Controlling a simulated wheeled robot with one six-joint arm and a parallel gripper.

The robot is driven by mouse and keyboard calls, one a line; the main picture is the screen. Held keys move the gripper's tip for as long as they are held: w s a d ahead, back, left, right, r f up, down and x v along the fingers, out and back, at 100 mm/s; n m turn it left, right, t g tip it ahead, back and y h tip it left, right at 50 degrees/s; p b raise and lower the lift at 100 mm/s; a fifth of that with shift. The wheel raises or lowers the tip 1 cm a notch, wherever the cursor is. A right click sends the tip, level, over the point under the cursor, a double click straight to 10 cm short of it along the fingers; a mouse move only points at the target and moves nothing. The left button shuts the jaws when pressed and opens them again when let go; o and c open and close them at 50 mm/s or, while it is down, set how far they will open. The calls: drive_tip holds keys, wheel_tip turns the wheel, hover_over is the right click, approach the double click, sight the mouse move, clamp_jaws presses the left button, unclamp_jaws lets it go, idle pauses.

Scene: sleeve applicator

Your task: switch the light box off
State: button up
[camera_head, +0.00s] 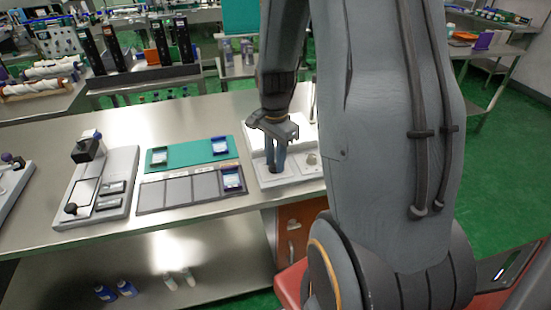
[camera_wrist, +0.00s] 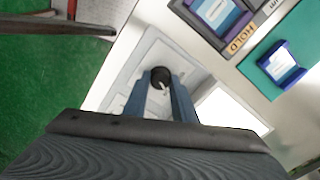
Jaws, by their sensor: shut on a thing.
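The light box (camera_head: 300,174) is a pale low unit on the metal bench, partly hidden behind my arm in the head view. In the wrist view its grey control panel (camera_wrist: 143,63) carries a dark round knob (camera_wrist: 160,77) with a light pointer mark. Its panel (camera_wrist: 226,108) looks bright white, partly hidden by my gripper. My gripper (camera_head: 277,171) points down over the left part of the box. In the wrist view my gripper's fingers (camera_wrist: 160,84) are on either side of the knob, shut on it. A round pale fitting (camera_head: 312,159) shows right of the fingers.
The wrist view shows a "HOLD" label (camera_wrist: 241,39). A grey device (camera_head: 99,188) stands farther left. Green floor is at right.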

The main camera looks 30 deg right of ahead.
drive_tip(key=n+p, duration=0.2)
drive_tip(key=n, duration=0.4)
drive_tip(key=shift+r, duration=0.1)
drive_tip(key=n+p, duration=0.1)
drive_tip(key=n, duration=0.4)
drive_tip(key=shift+n+p, duration=0.3)
drive_tip(key=shift+n, duration=0.1)
drive_tip(key=o, duration=1)
drive_tip(key=shift+o, duration=0.2)
drive_tip(key=shift+r+b, duration=0.9)
drive_tip(key=shift+r, duration=2.95)
